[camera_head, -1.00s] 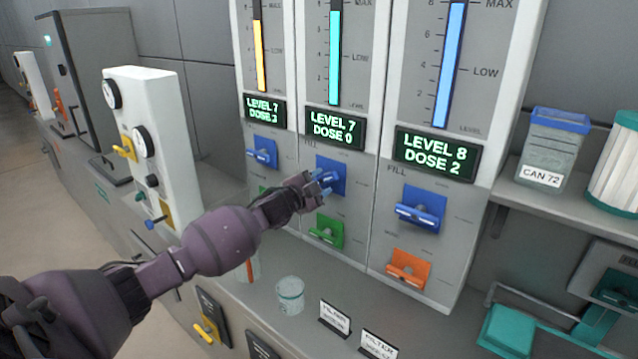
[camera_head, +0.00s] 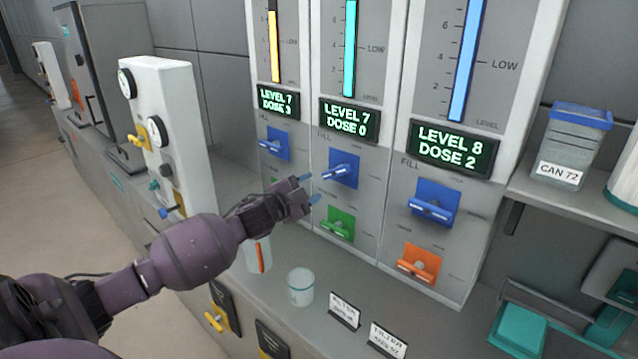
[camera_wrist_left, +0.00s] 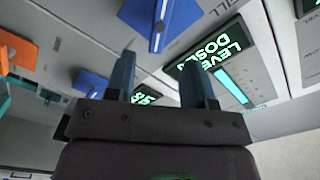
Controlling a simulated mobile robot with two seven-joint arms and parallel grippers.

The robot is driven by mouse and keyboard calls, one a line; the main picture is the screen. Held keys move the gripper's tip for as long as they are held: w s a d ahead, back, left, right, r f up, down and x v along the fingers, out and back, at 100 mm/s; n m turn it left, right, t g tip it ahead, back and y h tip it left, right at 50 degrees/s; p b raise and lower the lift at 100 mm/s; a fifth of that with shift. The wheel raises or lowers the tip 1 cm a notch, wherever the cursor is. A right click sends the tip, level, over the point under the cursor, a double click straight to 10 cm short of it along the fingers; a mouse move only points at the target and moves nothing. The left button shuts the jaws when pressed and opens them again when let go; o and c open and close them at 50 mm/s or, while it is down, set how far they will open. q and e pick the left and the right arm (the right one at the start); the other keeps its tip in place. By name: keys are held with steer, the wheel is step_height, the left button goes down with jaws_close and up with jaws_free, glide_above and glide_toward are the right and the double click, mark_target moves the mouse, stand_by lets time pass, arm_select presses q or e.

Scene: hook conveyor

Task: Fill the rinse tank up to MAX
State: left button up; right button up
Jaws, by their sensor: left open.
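Three tank columns stand side by side, and I cannot read which is the rinse tank. The left yellow gauge (camera_head: 273,48) has a display (camera_head: 278,101) reading LEVEL 7, DOSE 3. The middle teal gauge (camera_head: 349,45) has a display (camera_head: 349,119) reading LEVEL 7, DOSE 0. The right blue gauge (camera_head: 466,60) has a display (camera_head: 455,148) reading LEVEL 8, DOSE 2. Blue FILL levers sit below: left (camera_head: 274,143), middle (camera_head: 343,167), right (camera_head: 434,205). My left gripper (camera_head: 308,189) is open and empty, just left of the middle lever, apart from it. My right gripper is not in view.
Green (camera_head: 339,222) and orange (camera_head: 419,262) levers sit below the blue ones. A clear cup (camera_head: 301,287) and label cards (camera_head: 345,310) stand on the ledge. A white gauge panel (camera_head: 165,125) is at left. A container marked CAN 72 (camera_head: 572,145) is on the right shelf.

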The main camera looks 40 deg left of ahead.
arm_select(q)
steer(key=shift+s+a, duration=0.1)
steer(key=shift+s, duration=0.85)
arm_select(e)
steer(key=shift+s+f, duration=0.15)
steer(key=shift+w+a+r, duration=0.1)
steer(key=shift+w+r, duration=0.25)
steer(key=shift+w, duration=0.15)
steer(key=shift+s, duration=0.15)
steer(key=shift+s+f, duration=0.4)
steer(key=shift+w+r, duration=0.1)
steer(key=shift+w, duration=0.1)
